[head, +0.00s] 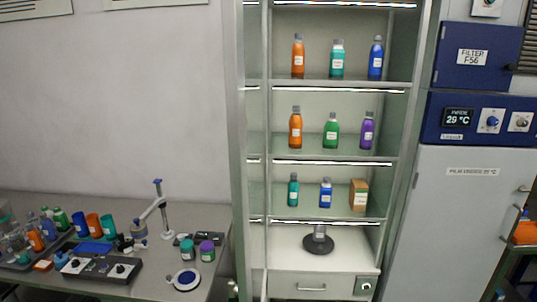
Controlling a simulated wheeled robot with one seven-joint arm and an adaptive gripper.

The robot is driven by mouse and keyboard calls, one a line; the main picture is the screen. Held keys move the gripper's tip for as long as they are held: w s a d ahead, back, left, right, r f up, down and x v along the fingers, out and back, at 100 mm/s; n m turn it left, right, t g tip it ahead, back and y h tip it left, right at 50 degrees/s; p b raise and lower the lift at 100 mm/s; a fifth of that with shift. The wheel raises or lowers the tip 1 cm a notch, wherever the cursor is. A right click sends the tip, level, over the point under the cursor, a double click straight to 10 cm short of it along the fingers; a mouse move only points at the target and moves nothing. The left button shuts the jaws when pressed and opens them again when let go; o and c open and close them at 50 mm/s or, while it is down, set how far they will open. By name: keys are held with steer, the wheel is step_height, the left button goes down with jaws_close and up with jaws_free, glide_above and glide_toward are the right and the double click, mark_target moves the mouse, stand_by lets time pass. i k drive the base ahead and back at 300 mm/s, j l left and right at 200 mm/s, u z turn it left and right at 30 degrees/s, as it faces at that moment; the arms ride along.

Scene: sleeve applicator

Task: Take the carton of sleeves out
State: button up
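A small brown-orange carton with a pale label (359,195) stands on the third shelf down of a tall lit cabinet (237,120), at the right end of the row. A blue bottle (326,193) stands to its left, apart from it, and a teal bottle (293,190) is further left. The carton's front is unobstructed in this view. The text on it is too small to read. My gripper is not in view.
Bottles stand on the two upper shelves. A round black-based item (319,242) stands below, above a drawer (310,286). A narrow upright edge (265,230) runs along the cabinet's left. A cluttered bench (200,212) is left; a grey-and-blue unit (455,220) is right.

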mark_target(359, 190)
steer(key=k+j, duration=0.1)
steer(key=j, duration=0.35)
steer(key=k+j+z, duration=0.1)
steer(key=j, duration=0.4)
steer(key=k+j, duration=0.1)
steer(key=j, duration=0.35)
steer(key=i+l, duration=0.2)
steer(key=l, duration=0.2)
steer(key=i+l+z, duration=0.1)
steer(key=l, duration=0.3)
steer(key=i+l+z, duration=0.1)
steer(key=i+l, duration=0.15)
steer(key=l, duration=0.15)
steer(key=i+l, duration=0.2)
steer(key=l, duration=0.15)
steer(key=i+l+z, duration=0.15)
steer(key=i+l, duration=0.55)
steer(key=i+l+z, duration=0.15)
steer(key=i+l, duration=0.45)
steer(key=i+j, duration=0.05)
steer(key=i, duration=0.1)
